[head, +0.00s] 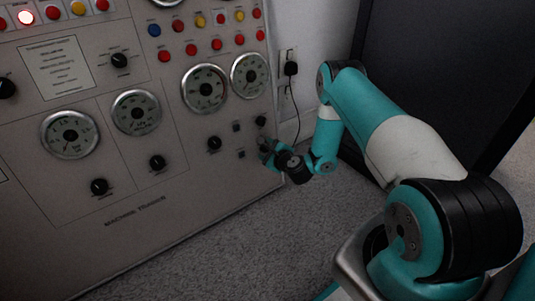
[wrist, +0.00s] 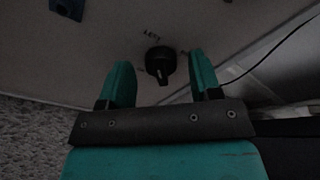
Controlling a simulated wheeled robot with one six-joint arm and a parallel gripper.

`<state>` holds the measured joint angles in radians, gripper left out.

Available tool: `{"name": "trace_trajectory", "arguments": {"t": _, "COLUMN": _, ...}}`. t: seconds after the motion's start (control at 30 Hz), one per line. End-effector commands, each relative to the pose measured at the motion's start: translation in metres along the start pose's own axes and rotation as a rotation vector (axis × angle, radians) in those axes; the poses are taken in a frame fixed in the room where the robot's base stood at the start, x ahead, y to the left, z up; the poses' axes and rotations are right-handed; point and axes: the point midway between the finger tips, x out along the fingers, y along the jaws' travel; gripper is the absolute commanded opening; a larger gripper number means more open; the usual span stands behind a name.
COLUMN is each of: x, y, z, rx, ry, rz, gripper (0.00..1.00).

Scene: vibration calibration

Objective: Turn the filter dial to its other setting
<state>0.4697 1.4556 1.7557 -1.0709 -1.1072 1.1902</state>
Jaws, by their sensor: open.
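My gripper (wrist: 159,60) is open, with its two teal fingers apart. A black dial (wrist: 160,64) on the pale panel shows between the fingers in the wrist view, with a gap on each side. In the head view my gripper (head: 268,149) is at the panel's lower right edge, just below a small black knob (head: 261,121). The fingertips are hard to make out there.
The grey panel (head: 130,205) carries other black knobs (head: 214,143), round gauges (head: 205,88) and coloured buttons (head: 190,49). A wall socket with a black plug (head: 290,68) and hanging cord is right of it. Carpet (head: 215,255) lies in front; a dark cabinet (head: 435,75) stands behind my arm.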

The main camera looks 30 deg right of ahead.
Motion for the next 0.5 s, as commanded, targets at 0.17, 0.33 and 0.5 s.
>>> {"name": "trace_trajectory", "arguments": {"t": 0.17, "x": 0.0025, "y": 0.0000, "z": 0.0001, "rx": 0.000, "ry": 0.001, "rz": 0.000, "gripper": 0.58}}
{"name": "trace_trajectory", "arguments": {"t": 0.33, "x": 0.0023, "y": -0.0001, "z": 0.0001, "rx": 0.000, "ry": 0.001, "rz": 0.000, "gripper": 0.56}}
{"name": "trace_trajectory", "arguments": {"t": 0.5, "x": 0.0023, "y": 0.0000, "z": 0.0000, "rx": 0.001, "ry": 0.000, "rz": 0.000, "gripper": 0.17}}
